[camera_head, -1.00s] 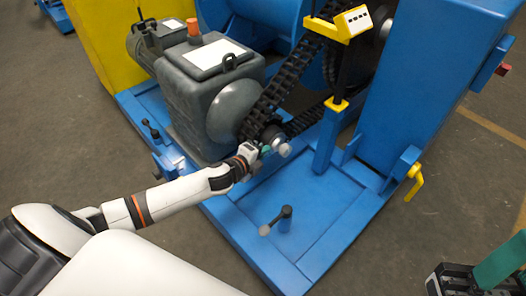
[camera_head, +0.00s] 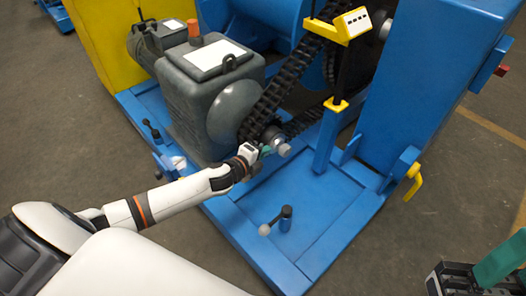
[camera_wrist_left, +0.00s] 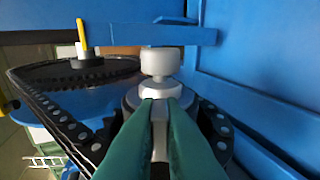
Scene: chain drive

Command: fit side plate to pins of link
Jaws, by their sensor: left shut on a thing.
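My left gripper (camera_head: 264,152) is at the front of the lower, small sprocket of the chain drive. In the left wrist view its green fingers (camera_wrist_left: 160,112) are closed on a small grey piece (camera_wrist_left: 159,136), mostly hidden between them. I cannot make out its shape or whether it touches the link pins. The black chain (camera_head: 268,100) runs from the small sprocket up to the right. Its links (camera_wrist_left: 222,128) also show beside the fingers. A pale round shaft end (camera_wrist_left: 160,62) stands just beyond the fingertips. My right gripper (camera_head: 497,265) is partly in view at the lower right.
A grey gearbox (camera_head: 208,85) stands left of the chain, and a blue housing (camera_head: 425,80) stands right. A yellow-topped post (camera_head: 337,103) is close by. A lever with a pale knob (camera_head: 285,214) rises from the blue base (camera_head: 300,190). The floor in front is clear.

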